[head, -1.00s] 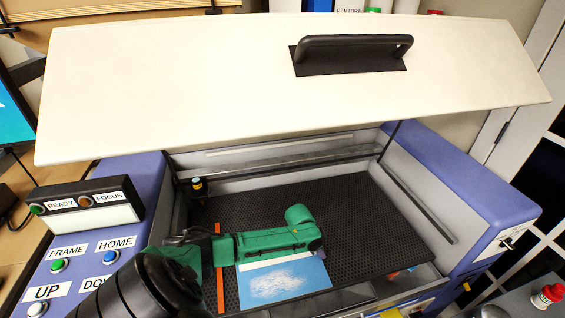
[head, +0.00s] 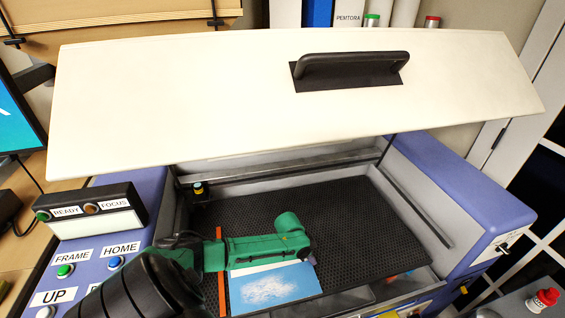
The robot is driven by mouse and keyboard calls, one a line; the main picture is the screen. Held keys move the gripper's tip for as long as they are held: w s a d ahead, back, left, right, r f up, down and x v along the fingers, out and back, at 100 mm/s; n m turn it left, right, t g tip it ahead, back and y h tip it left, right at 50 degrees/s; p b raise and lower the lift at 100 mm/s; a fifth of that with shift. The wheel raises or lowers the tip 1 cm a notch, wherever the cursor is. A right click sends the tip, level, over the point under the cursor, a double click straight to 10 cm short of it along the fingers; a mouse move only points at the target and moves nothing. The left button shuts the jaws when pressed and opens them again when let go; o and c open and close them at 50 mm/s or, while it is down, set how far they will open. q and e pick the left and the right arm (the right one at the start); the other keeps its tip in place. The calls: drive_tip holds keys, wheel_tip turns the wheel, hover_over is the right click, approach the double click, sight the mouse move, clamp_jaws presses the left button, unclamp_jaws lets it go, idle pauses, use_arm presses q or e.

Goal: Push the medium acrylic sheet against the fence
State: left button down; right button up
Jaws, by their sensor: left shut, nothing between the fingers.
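A blue acrylic sheet (head: 272,287) with a whitish patch lies on the black perforated bed (head: 365,225) inside the open machine. An orange strip, which looks like the fence (head: 221,290), stands along the bed's left side. The sheet's left edge is close to the strip; I cannot tell whether they touch. My left arm comes in from the lower left and crosses above the strip. My left gripper (head: 296,240) is shut and empty, at the sheet's far right corner, and it hides part of the sheet's far edge. My right gripper is not in view.
The cream lid (head: 200,100) with a black handle is raised above the bed. Purple side housings (head: 465,200) flank the bed. A control panel with labelled buttons is at the left. The bed's right and far parts are clear.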

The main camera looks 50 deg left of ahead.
use_arm(q)
drive_tip(key=shift+s+a+p, duration=0.4)
drive_tip(key=shift+s+p, duration=0.2)
drive_tip(key=shift+s, duration=0.1)
drive_tip(key=shift+w+d+f+b, duration=0.1)
drive_tip(key=shift+w+d+b, duration=0.1)
drive_tip(key=shift+w+b, duration=0.1)
drive_tip(key=shift+w, duration=0.25)
wheel_tip(320, 180, up, 6)
drive_tip(key=p, duration=0.5)
drive_tip(key=shift+d+p, duration=0.1)
drive_tip(key=shift+p, duration=0.25)
wheel_tip(320, 180, up, 2)
drive_tip(key=shift+r+p, duration=0.1)
drive_tip(key=shift+p, duration=0.45)
